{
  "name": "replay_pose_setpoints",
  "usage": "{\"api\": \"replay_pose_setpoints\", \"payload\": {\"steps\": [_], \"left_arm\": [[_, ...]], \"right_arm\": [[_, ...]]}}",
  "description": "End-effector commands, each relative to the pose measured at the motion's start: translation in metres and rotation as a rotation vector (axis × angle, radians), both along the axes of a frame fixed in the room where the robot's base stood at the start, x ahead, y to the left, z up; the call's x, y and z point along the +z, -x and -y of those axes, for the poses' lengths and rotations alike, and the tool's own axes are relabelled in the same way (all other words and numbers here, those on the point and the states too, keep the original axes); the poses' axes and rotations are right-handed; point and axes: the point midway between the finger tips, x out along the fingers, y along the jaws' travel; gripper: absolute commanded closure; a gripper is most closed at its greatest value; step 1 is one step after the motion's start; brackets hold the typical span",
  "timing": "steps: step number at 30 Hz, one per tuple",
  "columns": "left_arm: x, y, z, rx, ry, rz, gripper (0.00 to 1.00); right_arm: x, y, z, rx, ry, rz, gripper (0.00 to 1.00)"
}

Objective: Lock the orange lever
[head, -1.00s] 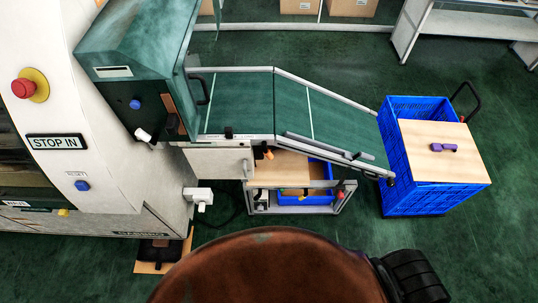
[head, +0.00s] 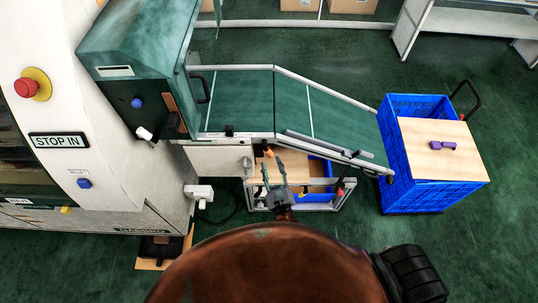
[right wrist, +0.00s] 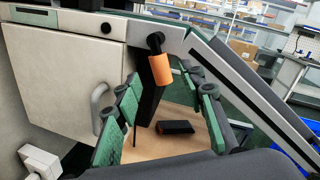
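The orange lever (head: 268,153) is a short handle under the near edge of the conveyor frame, beside a white cabinet. In the right wrist view its orange grip (right wrist: 162,69) hangs from a black joint on the grey rail. My right gripper (head: 273,174) is open just below the lever in the head view. In the right wrist view the green finger pads of this gripper (right wrist: 170,88) stand wide apart on either side of the lever's line. Nothing is held between them, and I cannot tell any contact. My left gripper is not in view.
A green conveyor (head: 240,105) slopes down to a blue crate (head: 408,185) with a wooden board on top. The white cabinet (right wrist: 75,70) with a grey handle stands left of the lever. A wooden shelf (right wrist: 185,145) holding a black object lies below.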

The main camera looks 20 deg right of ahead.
Motion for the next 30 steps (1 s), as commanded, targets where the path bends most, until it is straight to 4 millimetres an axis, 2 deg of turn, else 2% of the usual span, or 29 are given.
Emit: {"api": "replay_pose_setpoints", "payload": {"steps": [1, 6, 12, 21, 30], "left_arm": [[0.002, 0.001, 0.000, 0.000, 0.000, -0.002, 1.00], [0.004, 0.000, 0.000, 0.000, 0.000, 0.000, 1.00], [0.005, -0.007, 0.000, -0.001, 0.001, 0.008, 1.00], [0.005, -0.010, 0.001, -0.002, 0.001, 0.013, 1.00], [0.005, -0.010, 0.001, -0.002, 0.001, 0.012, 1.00]], "right_arm": [[0.002, -0.010, 0.001, -0.001, -0.001, 0.002, 0.63], [0.001, -0.036, 0.002, -0.001, -0.003, 0.000, 0.63], [0.000, -0.052, 0.003, 0.000, -0.003, -0.001, 0.63], [-0.001, -0.054, 0.004, -0.001, -0.004, -0.002, 0.63], [-0.001, -0.054, 0.004, -0.001, -0.005, -0.002, 0.83]]}}
